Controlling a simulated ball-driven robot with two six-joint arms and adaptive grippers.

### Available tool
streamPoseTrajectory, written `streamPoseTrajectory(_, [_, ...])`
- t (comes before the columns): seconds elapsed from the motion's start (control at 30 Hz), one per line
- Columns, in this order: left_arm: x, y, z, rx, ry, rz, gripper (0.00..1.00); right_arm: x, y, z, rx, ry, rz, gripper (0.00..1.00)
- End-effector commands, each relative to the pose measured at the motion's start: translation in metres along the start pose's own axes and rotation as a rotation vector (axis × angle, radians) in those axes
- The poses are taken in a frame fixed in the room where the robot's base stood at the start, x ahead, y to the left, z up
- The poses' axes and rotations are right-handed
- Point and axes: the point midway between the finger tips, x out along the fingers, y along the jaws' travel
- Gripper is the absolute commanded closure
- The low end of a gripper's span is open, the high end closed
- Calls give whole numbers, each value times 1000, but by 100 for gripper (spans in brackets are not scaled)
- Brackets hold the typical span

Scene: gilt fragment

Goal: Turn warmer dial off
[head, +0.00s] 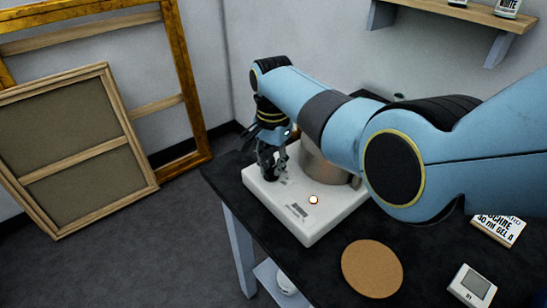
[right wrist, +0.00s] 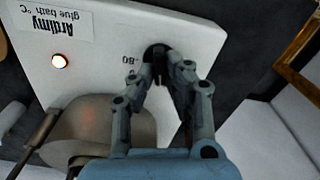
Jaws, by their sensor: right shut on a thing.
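The white warmer (head: 310,226) stands on the dark table, with a metal pot (head: 325,168) on it, partly behind my right arm. Its round lamp (head: 313,199) glows orange-white; the lamp also shows in the right wrist view (right wrist: 59,61). The black dial (right wrist: 156,54) is on the warmer's top near a printed 80. My right gripper (head: 268,176) reaches down over the warmer's left end. In the right wrist view its fingers (right wrist: 162,75) are shut on the dial. The dial's exact setting is hard to read. My left gripper is out of view.
A cork disc (head: 372,268), a small grey device with a display (head: 472,287) and a white labelled box (head: 498,230) lie on the black table (head: 325,275). Wooden frames (head: 75,148) lean on the wall at left. A shelf (head: 470,13) hangs at upper right.

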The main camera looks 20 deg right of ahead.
Motion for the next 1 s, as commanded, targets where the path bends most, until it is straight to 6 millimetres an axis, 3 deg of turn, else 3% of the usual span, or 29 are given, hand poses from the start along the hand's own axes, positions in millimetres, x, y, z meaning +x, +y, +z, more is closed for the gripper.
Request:
streamPoseTrajectory(0.4, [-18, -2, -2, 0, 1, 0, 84, -1, -3, 0, -395, -1, 1, 100])
streamPoseTrajectory(1.0, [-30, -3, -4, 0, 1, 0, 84, -1, -6, 2, -906, 1, -1, 100])
